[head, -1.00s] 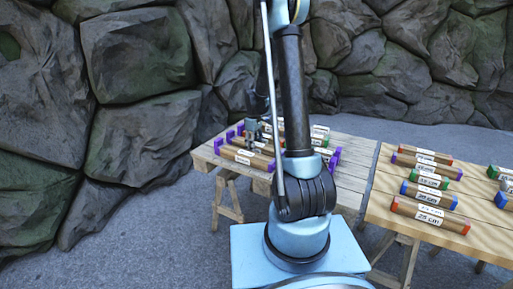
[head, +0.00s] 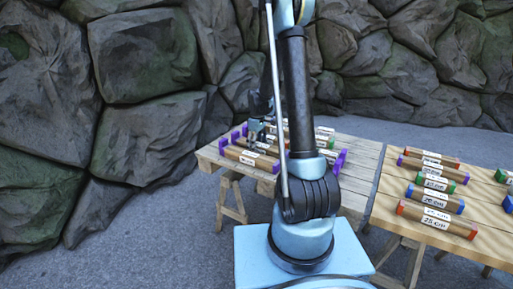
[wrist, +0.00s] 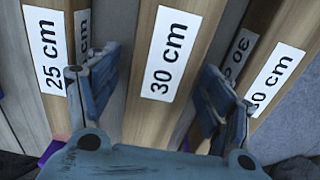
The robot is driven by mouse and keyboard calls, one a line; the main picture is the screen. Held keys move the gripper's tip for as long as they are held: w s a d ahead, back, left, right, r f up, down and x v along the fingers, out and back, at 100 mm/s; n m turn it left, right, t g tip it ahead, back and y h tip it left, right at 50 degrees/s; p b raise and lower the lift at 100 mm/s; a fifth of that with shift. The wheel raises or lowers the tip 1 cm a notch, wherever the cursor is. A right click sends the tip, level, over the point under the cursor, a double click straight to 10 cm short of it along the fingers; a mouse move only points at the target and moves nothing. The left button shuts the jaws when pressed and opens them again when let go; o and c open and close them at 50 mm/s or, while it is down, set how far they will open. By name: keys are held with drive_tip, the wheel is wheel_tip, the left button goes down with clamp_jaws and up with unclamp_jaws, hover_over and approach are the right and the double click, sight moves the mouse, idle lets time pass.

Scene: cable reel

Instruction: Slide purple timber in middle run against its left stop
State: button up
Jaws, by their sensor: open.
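My gripper (head: 257,136) is low over the left wooden table, above the rows of timbers. In the wrist view my gripper (wrist: 160,75) is open, with one finger on each side of a timber labelled 30 cm (wrist: 138,75). Its coloured end is not visible there, so I cannot tell if it is the purple timber. I cannot tell if the fingers touch it. My arm hides much of the middle run.
A timber labelled 25 cm (wrist: 50,60) lies left of the fingers in the wrist view, with more 30 cm timber (wrist: 265,75) to the right. A second table (head: 392,222) at the right holds several colour-ended timbers. A rock wall (head: 140,60) stands behind.

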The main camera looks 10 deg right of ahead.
wheel_tip(320, 180, up, 12)
idle(0.6)
drive_tip(key=shift+f, duration=0.1)
drive_tip(key=s+d+r+m+t, duration=0.1)
drive_tip(key=s+d+r+m, duration=0.15)
drive_tip(key=s, duration=0.85)
drive_tip(key=s+d+r+m, duration=0.2)
drive_tip(key=s+r+m, duration=0.15)
drive_tip(key=s, duration=0.65)
drive_tip(key=s+d+f+m, duration=0.1)
drive_tip(key=s+f+m, duration=0.1)
drive_tip(key=s, duration=0.7)
drive_tip(key=s+d+f+m+t, duration=0.1)
drive_tip(key=s+f+m, duration=0.1)
drive_tip(key=s+f, duration=0.3)
drive_tip(key=s, duration=0.4)
drive_tip(key=shift+d+f, duration=0.2)
drive_tip(key=shift+d, duration=0.1)
